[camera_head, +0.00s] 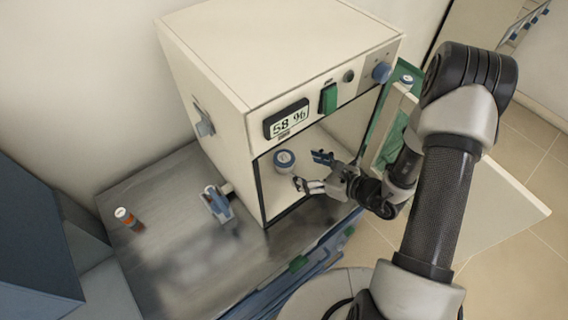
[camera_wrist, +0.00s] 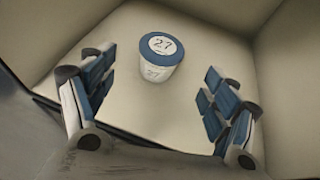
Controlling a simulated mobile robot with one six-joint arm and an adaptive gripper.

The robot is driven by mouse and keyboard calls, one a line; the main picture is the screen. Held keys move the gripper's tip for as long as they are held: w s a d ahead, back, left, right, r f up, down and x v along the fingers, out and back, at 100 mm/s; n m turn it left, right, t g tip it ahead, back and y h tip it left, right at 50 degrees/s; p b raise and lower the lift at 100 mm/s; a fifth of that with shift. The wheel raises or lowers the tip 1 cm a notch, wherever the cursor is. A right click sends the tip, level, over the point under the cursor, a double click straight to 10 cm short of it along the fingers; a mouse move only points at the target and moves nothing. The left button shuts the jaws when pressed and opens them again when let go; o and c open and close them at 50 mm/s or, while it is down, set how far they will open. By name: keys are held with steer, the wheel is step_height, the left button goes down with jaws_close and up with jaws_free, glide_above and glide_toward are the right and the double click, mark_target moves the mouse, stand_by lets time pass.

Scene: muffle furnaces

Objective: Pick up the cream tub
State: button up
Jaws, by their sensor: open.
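The cream tub (camera_head: 285,161) stands upright inside the open furnace chamber, near its left wall. In the wrist view the tub (camera_wrist: 160,58) is cream with a blue-rimmed lid, and the number 27 shows on its lid and side. My gripper (camera_head: 309,171) reaches into the chamber mouth from the right, with its fingers pointing at the tub. It is open and empty. In the wrist view the blue-padded fingers stand apart to the left and right, and the tub is beyond them, roughly centred between them. I see no contact with the tub.
The open door (camera_head: 510,205) lies right, behind my arm. A blue-and-white object (camera_head: 218,204) and an orange-and-white cylinder (camera_head: 127,218) stand on the grey bench (camera_head: 170,265).

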mark_target(288, 159)
steer(key=b+x, duration=0.1)
steer(key=x, duration=0.3)
steer(key=b+x, duration=0.1)
steer(key=x, duration=0.4)
steer(key=shift+w+a+r, duration=0.15)
steer(key=shift+r, duration=0.05)
steer(key=c, duration=1.2)
steer(key=shift+c, duration=0.2)
